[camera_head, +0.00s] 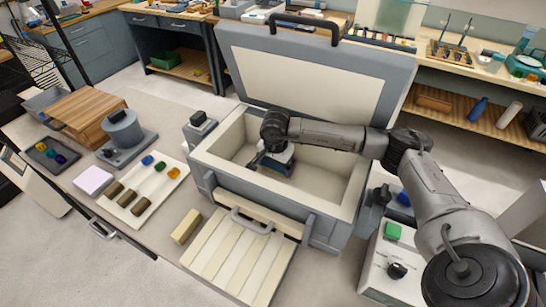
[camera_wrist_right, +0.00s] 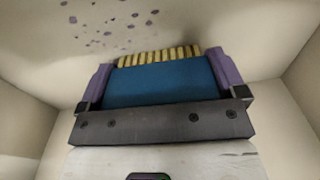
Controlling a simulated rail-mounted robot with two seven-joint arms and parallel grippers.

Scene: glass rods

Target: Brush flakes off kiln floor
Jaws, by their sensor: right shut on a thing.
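The kiln (camera_head: 290,190) stands in the middle of the head view with its lid (camera_head: 307,80) raised at the back. My right gripper (camera_head: 272,162) is inside the kiln chamber, low over the pale floor. In the right wrist view its purple fingers (camera_wrist_right: 160,66) are shut on the two sides of a blue brush (camera_wrist_right: 158,87). The brush's tan bristles (camera_wrist_right: 160,55) point ahead to the kiln floor; I cannot tell whether they touch it. Dark purple flakes (camera_wrist_right: 122,28) lie scattered on the floor ahead and to the left of the bristles. My left gripper is not in view.
The kiln's walls rise close on both sides of my right gripper. A slatted panel (camera_head: 238,258) lies in front of the kiln. To the left are a white tray (camera_head: 125,190) with coloured pieces and brown rods, and a grey device (camera_head: 123,133).

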